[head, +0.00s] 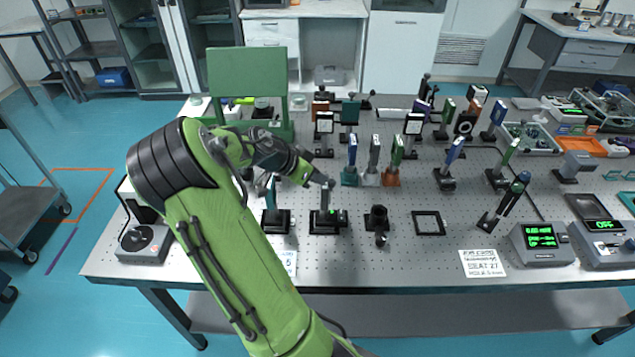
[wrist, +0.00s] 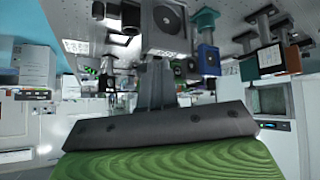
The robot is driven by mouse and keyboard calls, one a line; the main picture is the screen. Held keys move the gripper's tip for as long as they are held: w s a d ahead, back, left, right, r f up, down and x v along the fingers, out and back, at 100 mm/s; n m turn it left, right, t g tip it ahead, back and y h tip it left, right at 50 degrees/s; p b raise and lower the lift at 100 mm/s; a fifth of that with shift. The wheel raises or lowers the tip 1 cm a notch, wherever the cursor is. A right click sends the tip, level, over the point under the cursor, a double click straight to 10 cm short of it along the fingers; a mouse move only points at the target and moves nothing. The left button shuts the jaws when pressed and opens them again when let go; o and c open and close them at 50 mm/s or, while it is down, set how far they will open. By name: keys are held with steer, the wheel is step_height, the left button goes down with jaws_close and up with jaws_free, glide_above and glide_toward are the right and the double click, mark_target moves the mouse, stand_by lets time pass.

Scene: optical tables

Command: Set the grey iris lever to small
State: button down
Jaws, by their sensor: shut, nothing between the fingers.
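My gripper (head: 322,181) is at the end of the green arm, above the front middle of the table. Its fingers are together with nothing between them; they also show in the wrist view (wrist: 155,85). Just below the fingertips in the head view is a grey upright mount (head: 326,198) on a black base with a small green light; I cannot tell whether they touch.
A black post mount (head: 377,222) and a flat black frame (head: 429,223) stand to the right. Blue, grey and orange-based mounts (head: 392,165) are close behind. A green panel (head: 248,85) rises at back left. The front strip of the perforated table (head: 400,262) is mostly clear.

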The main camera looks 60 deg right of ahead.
steer(key=b, duration=0.2)
steer(key=a+f+h+b, duration=0.1)
steer(key=shift+s+f+m+b, duration=0.1)
steer(key=shift+s+m+b, duration=0.2)
steer(key=shift+b, duration=0.1)
steer(key=shift+s+a+t+h+b, duration=0.1)
steer(key=shift+a+t+h+b, duration=0.25)
steer(key=shift+h+b, duration=0.4)
steer(key=shift+r, duration=0.2)
steer(key=shift+d, duration=0.1)
